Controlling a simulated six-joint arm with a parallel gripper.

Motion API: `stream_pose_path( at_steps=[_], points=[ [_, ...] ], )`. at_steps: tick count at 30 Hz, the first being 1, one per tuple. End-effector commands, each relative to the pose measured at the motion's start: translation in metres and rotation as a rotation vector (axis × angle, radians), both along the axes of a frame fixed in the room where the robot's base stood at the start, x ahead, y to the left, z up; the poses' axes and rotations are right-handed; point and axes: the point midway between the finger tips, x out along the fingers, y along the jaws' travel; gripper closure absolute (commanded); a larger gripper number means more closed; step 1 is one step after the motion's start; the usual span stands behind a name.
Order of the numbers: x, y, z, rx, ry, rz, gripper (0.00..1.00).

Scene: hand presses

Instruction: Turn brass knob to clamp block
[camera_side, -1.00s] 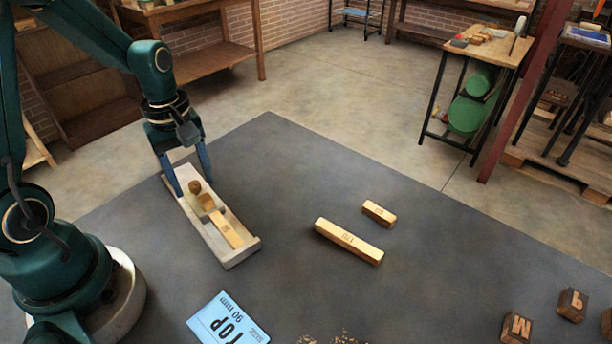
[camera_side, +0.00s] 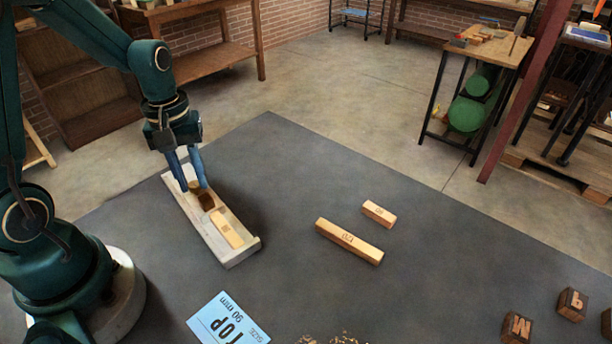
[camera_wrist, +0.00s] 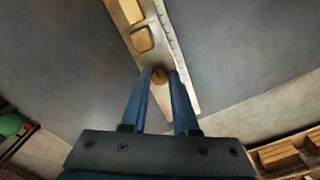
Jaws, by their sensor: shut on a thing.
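A pale press bed (camera_side: 187,211) lies on the dark mat. The brass knob (camera_side: 194,185) stands at its far end, between my fingertips; it also shows in the wrist view (camera_wrist: 160,77). My gripper (camera_side: 193,188) points down and is shut on the knob, one finger on each side. Just in front of the knob is a darker wooden piece (camera_side: 206,201). A light wooden block (camera_side: 227,229) lies flat in the bed beyond that, toward the near end. The fingers partly hide the knob in the side view.
A long wooden bar (camera_side: 348,241) and a short bar (camera_side: 378,213) lie on the mat to the right. A blue-white card (camera_side: 228,319) lies near the front. Dark letter blocks (camera_side: 571,304) sit at the lower right. Bare mat surrounds the press.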

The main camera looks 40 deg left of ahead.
Motion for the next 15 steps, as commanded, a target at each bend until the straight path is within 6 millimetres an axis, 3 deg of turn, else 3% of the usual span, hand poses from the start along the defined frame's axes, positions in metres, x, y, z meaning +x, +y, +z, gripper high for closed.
stream_pose_path(
  at_steps=[5, 6, 7, 8, 15],
  points=[
    [0.0007, 0.0002, 0.0000, 0.002, -0.003, -0.001, 1.00],
    [0.0007, 0.0002, 0.0000, 0.002, -0.003, -0.001, 0.57],
    [0.0007, 0.0002, 0.0000, 0.002, -0.003, -0.001, 0.45],
    [0.0006, 0.0002, 0.0000, 0.002, -0.003, -0.001, 0.42],
    [0.0003, 0.0000, 0.0000, 0.001, -0.001, 0.000, 0.42]
  ],
)
